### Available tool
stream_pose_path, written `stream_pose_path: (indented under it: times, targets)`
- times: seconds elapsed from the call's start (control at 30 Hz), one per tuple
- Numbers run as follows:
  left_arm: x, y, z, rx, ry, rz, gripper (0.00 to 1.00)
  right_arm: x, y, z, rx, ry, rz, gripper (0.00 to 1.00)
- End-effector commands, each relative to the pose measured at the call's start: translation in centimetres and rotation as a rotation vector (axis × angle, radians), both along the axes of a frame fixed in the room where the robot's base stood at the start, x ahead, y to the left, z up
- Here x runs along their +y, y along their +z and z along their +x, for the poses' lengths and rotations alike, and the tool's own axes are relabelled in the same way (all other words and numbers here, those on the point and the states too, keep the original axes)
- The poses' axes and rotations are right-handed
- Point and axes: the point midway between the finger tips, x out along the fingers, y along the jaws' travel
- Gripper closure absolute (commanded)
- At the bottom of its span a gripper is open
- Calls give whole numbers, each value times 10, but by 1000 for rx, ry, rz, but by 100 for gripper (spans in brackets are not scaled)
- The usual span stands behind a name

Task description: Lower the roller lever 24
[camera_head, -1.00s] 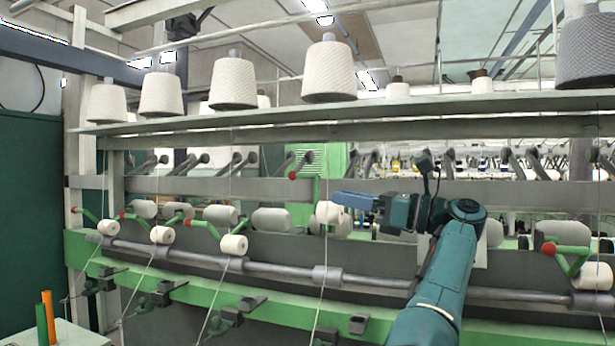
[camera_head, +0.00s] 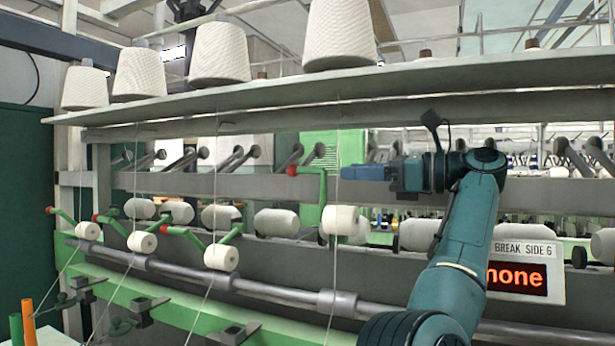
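One green roller lever stands raised, with its red knob (camera_head: 291,170) at the upper left end of its arm and a white roller (camera_head: 340,220) below. No number can be read on it. Three other levers to its left are lowered, their red knobs (camera_head: 165,229) low beside white rollers (camera_head: 221,257).
A long grey shelf (camera_head: 300,98) with large white yarn cones (camera_head: 219,53) runs above. A grey shaft (camera_head: 270,290) and green rail (camera_head: 110,283) run below. A sign (camera_head: 520,272) reads "BREAK SIDE 6" and "none". Thin threads hang in front.

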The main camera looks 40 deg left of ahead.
Motion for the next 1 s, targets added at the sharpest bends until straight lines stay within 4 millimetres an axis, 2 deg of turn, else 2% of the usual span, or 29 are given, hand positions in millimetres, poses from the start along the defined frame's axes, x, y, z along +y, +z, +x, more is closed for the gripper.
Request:
stream_pose_path:
  times: [0.2,0.43,0.63,0.93,1.0]
  targets:
    - [47,-2,-15,-1,5,-1,65,3,3,1,-19,9,7,64]
    - [84,0,-27,1,3,0,65,3,5,1,-20,12,6,64]
    - [98,0,-31,1,0,1,65,3,4,1,-17,13,5,64]
    - [99,-1,-31,1,0,1,65,3,6,5,-25,12,4,64]
    - [99,-1,-31,1,0,1,71,3,6,6,-27,11,5,64]
